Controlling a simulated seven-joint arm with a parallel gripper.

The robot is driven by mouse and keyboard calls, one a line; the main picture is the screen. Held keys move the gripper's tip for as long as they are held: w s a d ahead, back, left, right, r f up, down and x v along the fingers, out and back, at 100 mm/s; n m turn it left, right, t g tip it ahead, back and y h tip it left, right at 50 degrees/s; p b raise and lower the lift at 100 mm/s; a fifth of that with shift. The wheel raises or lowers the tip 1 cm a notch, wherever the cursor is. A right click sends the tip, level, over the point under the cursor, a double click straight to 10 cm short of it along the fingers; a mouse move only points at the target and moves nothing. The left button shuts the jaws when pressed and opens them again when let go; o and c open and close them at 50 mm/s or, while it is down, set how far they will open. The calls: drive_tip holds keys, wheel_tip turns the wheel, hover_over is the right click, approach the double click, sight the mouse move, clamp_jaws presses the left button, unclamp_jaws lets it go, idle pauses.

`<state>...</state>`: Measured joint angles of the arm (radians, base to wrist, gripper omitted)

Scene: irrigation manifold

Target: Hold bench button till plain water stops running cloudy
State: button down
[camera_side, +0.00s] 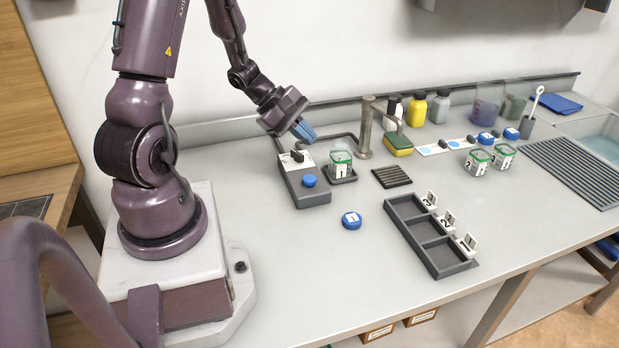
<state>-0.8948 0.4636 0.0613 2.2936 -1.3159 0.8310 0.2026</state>
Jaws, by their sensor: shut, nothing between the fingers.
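The grey bench box (308,190) stands on the counter in front of my arm. It has a blue round button (309,181) on its near part and a white panel with a dark knob (297,156) toward the back. My gripper (306,133), with blue fingers, is shut and empty above the back of the box, apart from the button. A clear jar marked 1 (340,167) with a green band stands on a small dark stand right of the box, near the metal tap (366,128). I cannot tell whether water runs or how cloudy it is.
A blue lid marked 1 (351,220) lies on the counter. A three-compartment tray (424,243) with number cards is right of it. Jars marked 2 (478,162) and 3 (503,156), a sponge (398,145) and bottles (417,108) stand farther back. The front middle counter is clear.

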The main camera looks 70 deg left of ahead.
sight(308, 179)
drive_tip(key=shift+w+a+r+t, duration=0.25)
drive_tip(key=shift+w+a+t, duration=0.15)
drive_tip(key=shift+w+a, duration=0.05)
drive_tip(key=shift+f, duration=4.4)
drive_tip(key=shift+f, duration=0.1)
drive_tip(key=shift+f, duration=0.3)
drive_tip(key=shift+f, duration=0.55)
idle(1.4)
drive_tip(key=shift+r, duration=1)
